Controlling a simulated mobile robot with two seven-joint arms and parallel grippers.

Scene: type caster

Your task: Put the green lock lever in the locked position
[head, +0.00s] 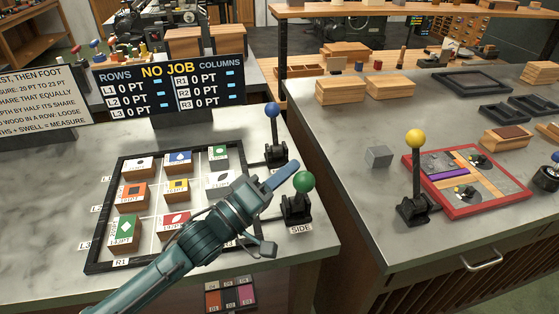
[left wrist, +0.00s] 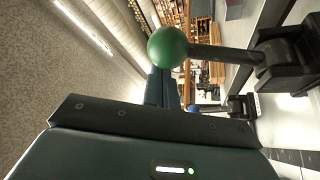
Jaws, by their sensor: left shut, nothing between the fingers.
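The green lock lever has a green ball knob (head: 303,182) on a short dark shaft. Its black base (head: 297,209) stands at the right edge of the left counter, by a label reading SIDE. The lever looks about upright. My left gripper (head: 285,172) is shut and empty, its fingertips just left of and above the green knob. In the left wrist view the green knob (left wrist: 167,47) overlaps the far end of my shut fingers (left wrist: 162,88), with its shaft running right to the base. I cannot tell whether they touch. My right gripper is not in view.
A blue-knobbed lever (head: 272,111) stands just behind. A black-framed grid (head: 112,205) of printed blocks lies left, partly under my arm. A scoreboard (head: 170,82) stands behind it. A yellow-knobbed lever (head: 415,139) and red-framed board (head: 480,208) are on the right counter, across a gap.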

